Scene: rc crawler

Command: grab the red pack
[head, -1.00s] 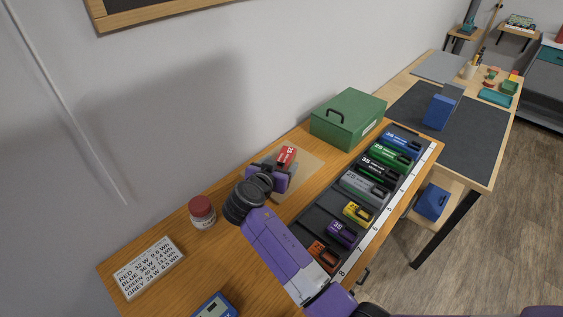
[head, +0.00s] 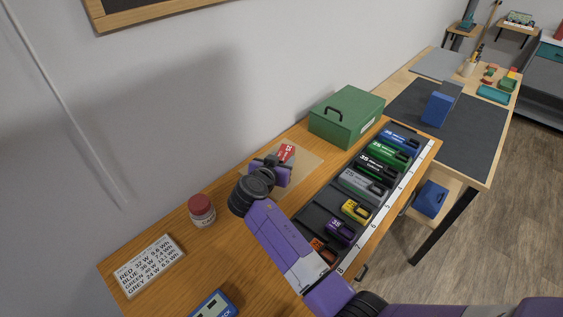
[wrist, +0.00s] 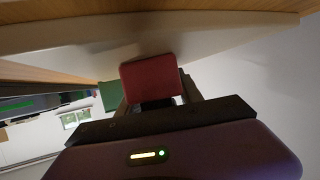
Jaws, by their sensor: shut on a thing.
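The red pack (head: 287,152) has white lettering and is at the brown mat (head: 312,163) near the wall in the head view. My gripper (head: 279,161) is shut on it, with my purple arm reaching in from the lower right. In the wrist view the red pack (wrist: 150,78) shows its plain red end between the two dark fingers (wrist: 156,98). My gripper hides its lower part in the head view, and I cannot tell how far it is above the mat.
A green toolbox (head: 345,117) stands behind to the right. A dark tray (head: 322,219) holds several coloured packs in slots along the front edge. A jar with a red lid (head: 201,210), a label board (head: 148,264) and a blue checker (head: 213,304) are left of my arm.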

